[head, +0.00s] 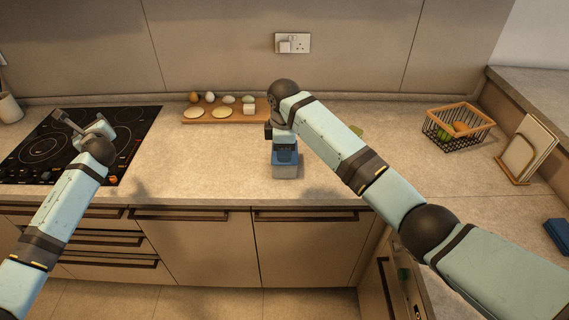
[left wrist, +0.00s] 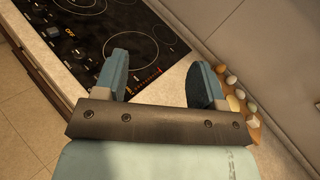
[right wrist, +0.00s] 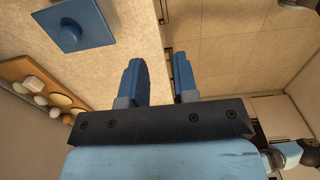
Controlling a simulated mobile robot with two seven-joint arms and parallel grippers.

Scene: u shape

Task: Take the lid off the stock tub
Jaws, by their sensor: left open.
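The stock tub (head: 286,172) stands on the worktop near its front edge, below my right gripper (head: 284,152), which hides part of it. Its blue square lid (right wrist: 90,35) with a raised round knob (right wrist: 70,32) shows at the upper left of the right wrist view. The lid appears to be on the tub. My right gripper (right wrist: 160,80) has its fingers apart with nothing between them, beside the lid in that view. My left gripper (left wrist: 160,80) is open and empty over the hob side at the left, far from the tub.
A black hob (head: 50,145) fills the left worktop. A wooden board (head: 232,116) with eggs and pale rounds lies at the back. A wire basket (head: 457,125), an upright board in a holder (head: 527,150) and a blue item (head: 558,235) are at the right. The worktop left of the tub is clear.

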